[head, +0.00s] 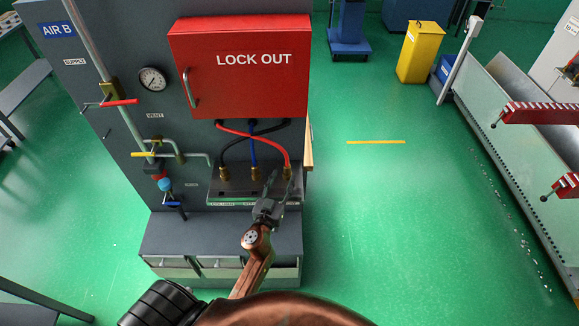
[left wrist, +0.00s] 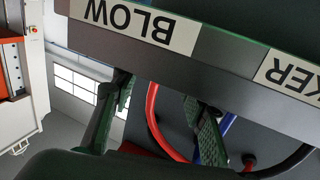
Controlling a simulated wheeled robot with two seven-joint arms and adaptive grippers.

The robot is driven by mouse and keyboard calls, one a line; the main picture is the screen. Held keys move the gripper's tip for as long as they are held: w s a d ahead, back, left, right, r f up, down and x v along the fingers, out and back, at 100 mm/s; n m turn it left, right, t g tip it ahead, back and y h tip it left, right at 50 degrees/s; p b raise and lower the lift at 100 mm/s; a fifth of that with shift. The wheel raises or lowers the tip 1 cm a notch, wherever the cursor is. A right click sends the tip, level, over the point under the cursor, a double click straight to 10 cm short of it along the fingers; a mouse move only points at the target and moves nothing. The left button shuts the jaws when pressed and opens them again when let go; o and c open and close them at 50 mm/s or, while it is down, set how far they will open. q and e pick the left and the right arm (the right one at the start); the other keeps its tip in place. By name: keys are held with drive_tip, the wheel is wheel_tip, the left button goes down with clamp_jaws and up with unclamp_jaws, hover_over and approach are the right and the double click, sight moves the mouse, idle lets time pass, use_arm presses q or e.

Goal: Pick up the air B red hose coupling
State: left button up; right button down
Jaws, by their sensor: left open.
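The red hose (head: 273,139) hangs from under the red lock-out box and curves right to a brass coupling (head: 287,173) on the AIR B stand's small shelf. My left gripper (head: 279,180) is open, in front of the shelf by that coupling. One finger stands left of the coupling in the picture, and the other partly overlaps it. In the left wrist view both fingers are spread (left wrist: 160,110), and the red hose (left wrist: 152,112) shows between them. The coupling itself cannot be made out there. My right gripper is not in view.
A blue hose (head: 252,148) and black hoses (head: 232,142) run to neighbouring couplings (head: 255,173). The labelled shelf edge (left wrist: 230,50) crosses close in the left wrist view. The red lock-out box (head: 240,70) overhangs the hoses. Green floor (head: 400,220) is clear to the right.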

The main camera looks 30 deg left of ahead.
sight(286, 170)
use_arm(q)
drive_tip(key=shift+w+a+r, duration=0.15)
drive_tip(key=shift+w+a, duration=0.05)
drive_tip(key=shift+w, duration=0.25)
drive_tip(key=shift+w+a+r, duration=0.1)
drive_tip(key=shift+w+a, duration=0.05)
drive_tip(key=shift+w, duration=0.3)
drive_tip(key=p+x, duration=0.1)
drive_tip(key=x, duration=0.2)
drive_tip(key=shift+w+d, duration=0.15)
drive_tip(key=shift+w, duration=0.25)
drive_tip(key=c, duration=0.5)
clamp_jaws()
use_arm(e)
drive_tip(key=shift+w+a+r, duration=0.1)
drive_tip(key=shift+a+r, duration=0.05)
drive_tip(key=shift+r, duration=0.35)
